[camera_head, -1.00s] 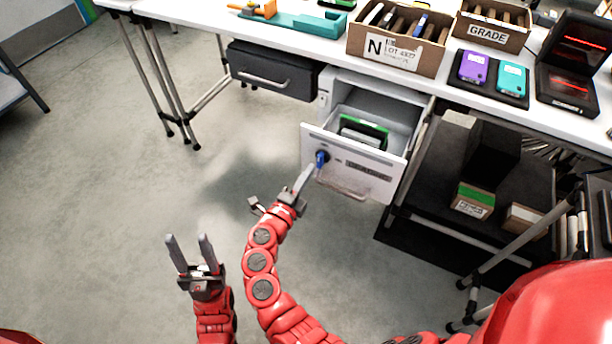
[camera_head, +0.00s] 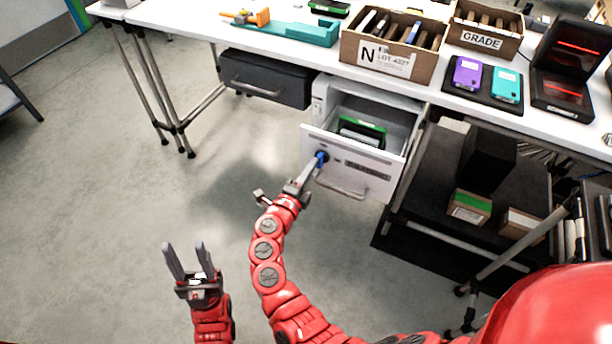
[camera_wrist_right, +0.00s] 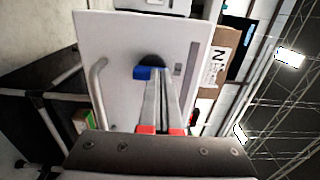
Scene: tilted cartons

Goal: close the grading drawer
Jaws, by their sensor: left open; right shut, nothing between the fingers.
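The white grading drawer (camera_head: 352,169) is pulled out under the table in the head view. A green-edged item (camera_head: 362,130) lies inside it. Its front has a label, a bar handle (camera_head: 342,188) and a dark round lock with a blue key (camera_head: 321,158). My right gripper (camera_head: 310,172) is shut and empty, with its fingertips at the blue key; I cannot tell if they touch it. In the right wrist view the shut fingers (camera_wrist_right: 161,95) point at the drawer front beside the blue key (camera_wrist_right: 148,73). My left gripper (camera_head: 185,259) is open and empty, low over the floor.
A dark closed drawer (camera_head: 266,78) hangs to the left. On the table stand the N carton (camera_head: 392,48), the GRADE carton (camera_head: 484,32), a tray with purple and teal devices (camera_head: 484,86) and a black scanner box (camera_head: 567,75). A table leg stands right; floor in front is clear.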

